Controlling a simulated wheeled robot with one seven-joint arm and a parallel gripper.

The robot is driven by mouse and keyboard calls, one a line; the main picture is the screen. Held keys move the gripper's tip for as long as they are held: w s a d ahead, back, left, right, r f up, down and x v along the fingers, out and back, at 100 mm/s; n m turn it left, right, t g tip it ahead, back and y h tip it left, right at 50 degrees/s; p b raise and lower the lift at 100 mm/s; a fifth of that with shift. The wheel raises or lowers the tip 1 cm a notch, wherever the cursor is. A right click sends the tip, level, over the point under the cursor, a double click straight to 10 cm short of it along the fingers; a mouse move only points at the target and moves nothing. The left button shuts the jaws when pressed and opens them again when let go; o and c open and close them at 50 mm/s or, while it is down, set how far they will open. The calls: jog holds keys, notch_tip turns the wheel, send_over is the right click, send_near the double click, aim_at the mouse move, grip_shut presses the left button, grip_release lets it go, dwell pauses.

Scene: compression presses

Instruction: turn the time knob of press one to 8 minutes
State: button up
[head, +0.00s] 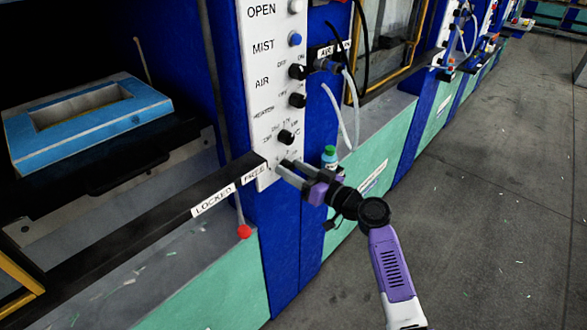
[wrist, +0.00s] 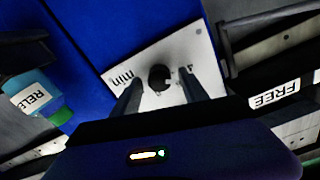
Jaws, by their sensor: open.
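The time knob (wrist: 160,77) is a small black dial on a white panel marked "min" in the wrist view. Its pointer setting is too small to read. In the head view my gripper covers it at the lower end of press one's white control panel (head: 264,90). My gripper (head: 281,168) is open and reaches the panel from the front right. In the wrist view its two fingers stand on either side of the knob, with gaps visible. I cannot tell whether the fingertips reach the knob's depth.
A dial marked °C (head: 286,137) sits just above, with heater (head: 297,100) and air (head: 297,71) knobs higher. A green-capped bottle (head: 329,155) stands close behind my gripper. Floor to the right is clear.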

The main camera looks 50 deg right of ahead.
grip_shut()
jog(key=shift+m, duration=0.4)
jog(key=m+b, duration=0.1)
jog(key=m, duration=0.2)
jog(key=shift+f, duration=0.1)
jog(key=m, duration=0.4)
jog(key=shift+d+m, duration=0.1)
jog(key=shift+m, duration=0.2)
jog(key=m+p, duration=0.1)
jog(key=m, duration=0.3)
jog(key=shift+m, duration=0.3)
jog(key=m+p, duration=0.2)
jog(key=m, duration=0.2)
jog(key=shift+f+m, duration=0.1)
jog(key=shift+m, duration=0.3)
jog(key=shift+d, duration=0.1)
